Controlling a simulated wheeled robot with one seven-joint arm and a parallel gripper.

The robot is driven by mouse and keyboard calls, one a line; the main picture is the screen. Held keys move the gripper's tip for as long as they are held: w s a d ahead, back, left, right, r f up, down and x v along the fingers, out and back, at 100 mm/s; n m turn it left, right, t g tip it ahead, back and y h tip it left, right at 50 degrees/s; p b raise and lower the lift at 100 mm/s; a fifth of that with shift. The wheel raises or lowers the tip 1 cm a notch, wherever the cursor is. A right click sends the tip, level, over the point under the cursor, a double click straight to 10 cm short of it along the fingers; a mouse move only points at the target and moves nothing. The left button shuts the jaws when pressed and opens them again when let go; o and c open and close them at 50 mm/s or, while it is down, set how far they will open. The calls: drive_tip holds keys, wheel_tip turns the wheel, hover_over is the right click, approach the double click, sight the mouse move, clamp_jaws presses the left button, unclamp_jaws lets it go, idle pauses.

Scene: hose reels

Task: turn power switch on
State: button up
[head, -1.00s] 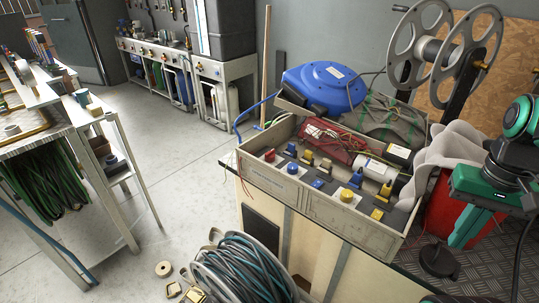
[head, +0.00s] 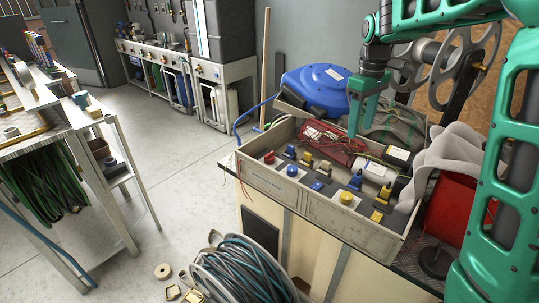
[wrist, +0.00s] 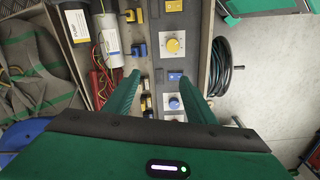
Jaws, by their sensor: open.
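The open box (head: 322,210) has a panel strip with round knobs and small square switches. A blue rocker-like switch (head: 318,185) sits between a blue knob (head: 292,169) and a yellow knob (head: 346,197). A yellow switch (head: 376,216) lies further right. I cannot tell which one is the power switch. My gripper (head: 353,118) is open and empty above the box, pointing down. In the wrist view the blue switch (wrist: 176,77) shows between my spread fingers (wrist: 163,76), closer to the right finger, with the yellow knob (wrist: 173,46) beyond and the blue knob (wrist: 174,103) nearer.
Blue and yellow plugs (head: 325,167) stand in a row behind the panel. Red wires (head: 335,150) and a white cylinder (head: 373,172) fill the box.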

drive_tip(key=w+a+f+n, duration=0.5)
drive_tip(key=w+a+n, duration=0.1)
drive_tip(key=w+a, duration=0.6)
drive_tip(key=n, duration=0.5)
hover_over(269, 154)
wheel_tip(269, 154, down, 7)
drive_tip(key=shift+w+f, duration=0.15)
drive_tip(key=shift+f, duration=0.3)
wheel_tip(269, 154, down, 10)
drive_tip(key=shift+r, duration=0.2)
drive_tip(key=c, duration=1)
